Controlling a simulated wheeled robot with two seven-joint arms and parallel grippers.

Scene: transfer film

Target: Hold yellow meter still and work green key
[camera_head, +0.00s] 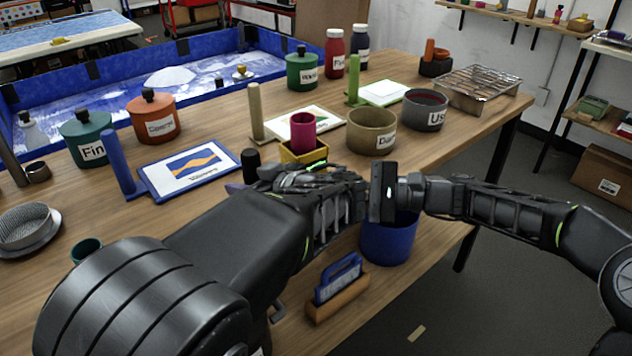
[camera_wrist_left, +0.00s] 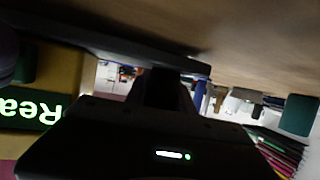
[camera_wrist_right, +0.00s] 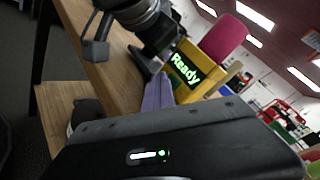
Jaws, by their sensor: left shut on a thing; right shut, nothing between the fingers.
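The yellow meter (camera_head: 290,153) stands on the table, partly hidden behind my left arm, with a magenta cylinder (camera_head: 302,131) at it. In the right wrist view the meter (camera_wrist_right: 207,70) shows a lit green "Ready" display (camera_wrist_right: 186,69). The left wrist view shows the yellow face and part of the display (camera_wrist_left: 30,110) close by. My right gripper (camera_wrist_right: 158,90) is shut and empty, its fingertips a little short of the display.
A blue bin (camera_head: 388,243) is near the table's front edge, below my right wrist. An olive pot (camera_head: 371,131) and a grey pot (camera_head: 424,110) stand behind. A blue-framed picture (camera_head: 190,172) lies left. My two arms are close together at the meter.

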